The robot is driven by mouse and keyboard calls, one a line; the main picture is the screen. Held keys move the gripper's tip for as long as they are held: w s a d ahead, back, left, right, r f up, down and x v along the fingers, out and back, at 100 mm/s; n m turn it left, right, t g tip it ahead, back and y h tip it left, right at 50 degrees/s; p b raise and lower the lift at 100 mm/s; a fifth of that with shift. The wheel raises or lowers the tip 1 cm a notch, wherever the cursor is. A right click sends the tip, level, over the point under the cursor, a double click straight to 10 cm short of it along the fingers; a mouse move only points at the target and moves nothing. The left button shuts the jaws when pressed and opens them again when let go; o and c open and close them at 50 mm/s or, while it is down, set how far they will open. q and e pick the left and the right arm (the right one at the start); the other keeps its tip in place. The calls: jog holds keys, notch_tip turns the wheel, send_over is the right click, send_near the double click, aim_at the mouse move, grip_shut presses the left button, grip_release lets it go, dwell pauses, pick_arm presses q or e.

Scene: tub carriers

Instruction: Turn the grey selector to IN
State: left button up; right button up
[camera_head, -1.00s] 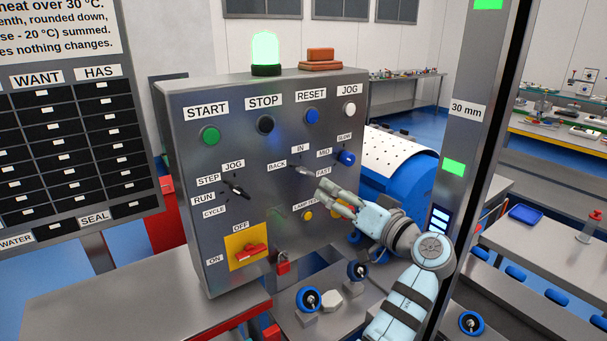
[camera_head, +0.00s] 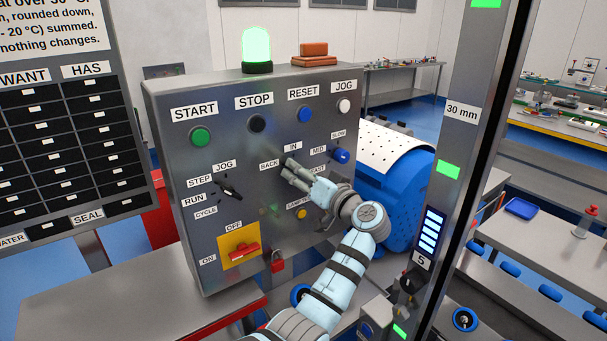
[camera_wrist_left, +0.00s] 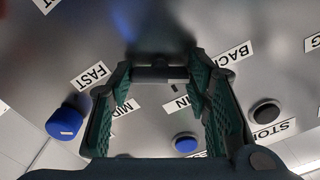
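The grey selector (camera_wrist_left: 164,75) shows in the left wrist view as a grey bar with a small dark mark, between the fingertips of my left gripper (camera_wrist_left: 158,82). In the head view my left gripper (camera_head: 287,167) is at the panel and largely hides the selector. Its fingers are spread, one on each side of the bar; I cannot tell whether they touch it. The IN label (camera_head: 293,146) is just above the gripper, and the BACK label (camera_head: 269,164) is at its left. The selector's setting is hard to read. My right gripper is out of view.
The panel (camera_head: 172,128) also carries a blue speed knob (camera_head: 342,156) at the right, a black lever knob (camera_head: 231,190) at the left and a row of push buttons above. A red switch on a yellow plate (camera_head: 238,262) sits lower left. A grey post (camera_head: 459,140) stands at the right.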

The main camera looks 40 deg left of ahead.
pick_arm(q)
jog(key=shift+c, duration=1)
jog(key=shift+r, duration=0.1)
jog(key=shift+m+p, duration=2.7)
jog(key=shift+m, duration=3.2)
